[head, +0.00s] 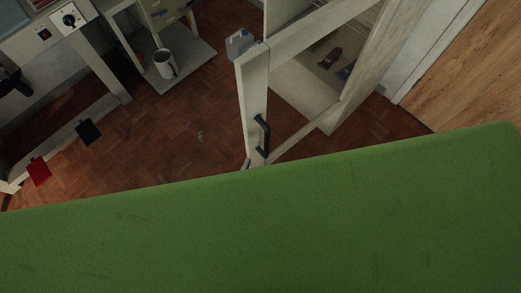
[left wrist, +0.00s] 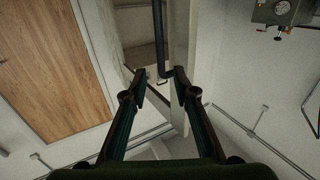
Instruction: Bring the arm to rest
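My left gripper (left wrist: 159,80) shows in the left wrist view. Its two dark fingers are spread apart with nothing between the tips. A black bar handle (left wrist: 159,40) stands beyond the fingertips; I cannot tell whether anything touches it. In the head view a black handle (head: 262,136) is on the pale frame of a cabinet door (head: 253,90), which stands open. A broad green surface fills the lower head view and hides what lies beneath it. I cannot clearly make out the left gripper in the head view. My right gripper is not in view.
The open cabinet (head: 365,65) is at the upper right, beside a wooden panel (head: 475,65). A low shelf at upper left holds a white mug (head: 164,63). A machine stand with a black pedal (head: 88,132) and a red pedal (head: 39,171) is at left.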

